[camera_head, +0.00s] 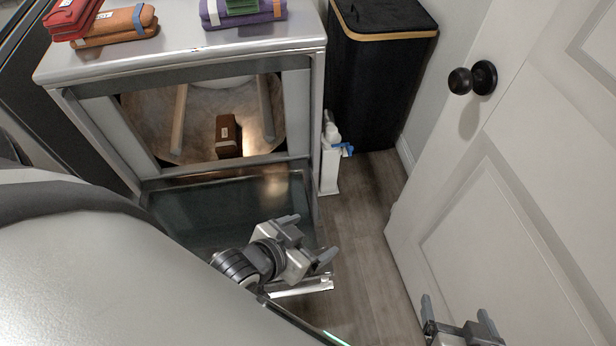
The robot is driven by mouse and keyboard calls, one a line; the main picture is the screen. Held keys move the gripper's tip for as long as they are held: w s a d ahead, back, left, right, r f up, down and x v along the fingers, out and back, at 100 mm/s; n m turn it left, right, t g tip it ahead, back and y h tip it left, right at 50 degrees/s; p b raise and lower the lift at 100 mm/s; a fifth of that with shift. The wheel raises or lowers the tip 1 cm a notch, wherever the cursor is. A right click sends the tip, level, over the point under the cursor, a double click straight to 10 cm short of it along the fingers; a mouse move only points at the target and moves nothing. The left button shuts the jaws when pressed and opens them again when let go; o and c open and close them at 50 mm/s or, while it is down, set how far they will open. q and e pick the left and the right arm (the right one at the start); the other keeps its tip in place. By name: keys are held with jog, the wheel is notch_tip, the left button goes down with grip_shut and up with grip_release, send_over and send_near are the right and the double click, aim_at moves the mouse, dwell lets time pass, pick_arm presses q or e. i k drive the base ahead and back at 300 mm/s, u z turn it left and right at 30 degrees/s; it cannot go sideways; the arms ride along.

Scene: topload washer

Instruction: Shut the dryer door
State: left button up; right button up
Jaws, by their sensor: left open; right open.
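The dryer (190,62) stands at the upper left, with its front opening uncovered and its drum visible inside. The dryer door (215,205) is hinged down at the bottom of the opening and lies lowered toward me. Its near edge (300,288) shows as a pale strip below my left gripper. My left gripper (310,240) is open and empty, above the right part of the lowered door near its outer end. I cannot tell whether it touches the door. My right gripper (457,308) is open and empty at the bottom right, apart from the dryer, in front of the white room door.
A brown box-like item (228,135) lies in the drum. Folded cloths, one purple (243,15), lie on the dryer top. A white bottle (330,165) and a black hamper (375,80) stand to its right. A white room door (480,215) bounds the right; floor between is clear.

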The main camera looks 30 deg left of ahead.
aim_at(207, 214)
jog(key=z, duration=1.55)
jog(key=k, duration=2.55)
jog(key=u, duration=1.9)
